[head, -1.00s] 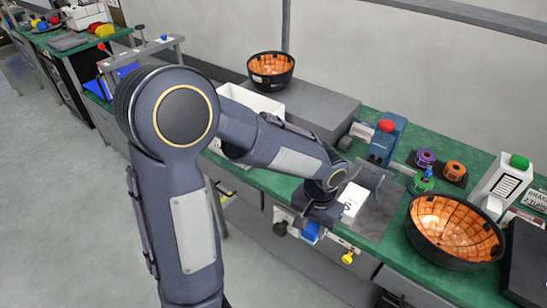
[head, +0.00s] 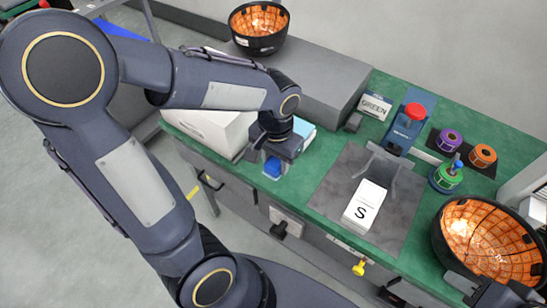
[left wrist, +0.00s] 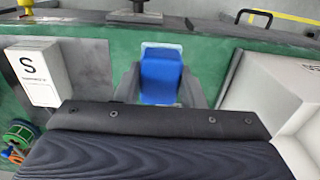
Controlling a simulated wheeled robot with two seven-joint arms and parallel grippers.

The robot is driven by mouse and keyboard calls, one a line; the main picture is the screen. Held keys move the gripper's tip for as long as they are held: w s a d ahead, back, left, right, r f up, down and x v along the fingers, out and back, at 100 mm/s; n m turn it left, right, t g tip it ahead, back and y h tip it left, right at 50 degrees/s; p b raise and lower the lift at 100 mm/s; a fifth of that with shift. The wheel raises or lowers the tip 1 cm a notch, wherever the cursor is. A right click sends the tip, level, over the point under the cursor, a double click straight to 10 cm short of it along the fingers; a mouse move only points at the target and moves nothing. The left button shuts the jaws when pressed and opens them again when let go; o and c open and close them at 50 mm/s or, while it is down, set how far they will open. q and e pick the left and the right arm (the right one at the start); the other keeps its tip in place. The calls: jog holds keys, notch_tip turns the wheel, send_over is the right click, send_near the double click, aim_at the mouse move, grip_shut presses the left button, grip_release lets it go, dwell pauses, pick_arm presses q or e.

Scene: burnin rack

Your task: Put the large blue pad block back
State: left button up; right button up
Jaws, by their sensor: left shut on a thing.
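My left gripper (head: 274,160) is shut on the blue pad block (head: 272,168). In the left wrist view the block (left wrist: 160,78) sits between the two grey fingers, above the green bench top.
A grey mat (head: 325,190) holds a white block marked S (head: 363,206) and a metal stand. An orange-lined bowl (head: 485,238) is at right. A grey raised box (head: 320,80) lies behind.

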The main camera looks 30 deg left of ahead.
pick_arm(q)
jog(key=w+a+f, duration=0.1)
jog(key=w+f, duration=0.1)
jog(key=w+a+f, duration=0.1)
jog(key=f, duration=0.1)
jog(key=w+a+f, duration=0.1)
jog(key=w+f, duration=0.1)
jog(key=shift+w+a+f, duration=0.25)
jog(key=shift+w+a, duration=0.05)
jog(key=shift+a, duration=0.05)
jog(key=shift+w+a+f, duration=0.1)
jog(key=shift+f, duration=1.6)
jog(key=shift+f, duration=0.25)
jog(key=o, duration=0.9)
jog(key=shift+r, duration=0.1)
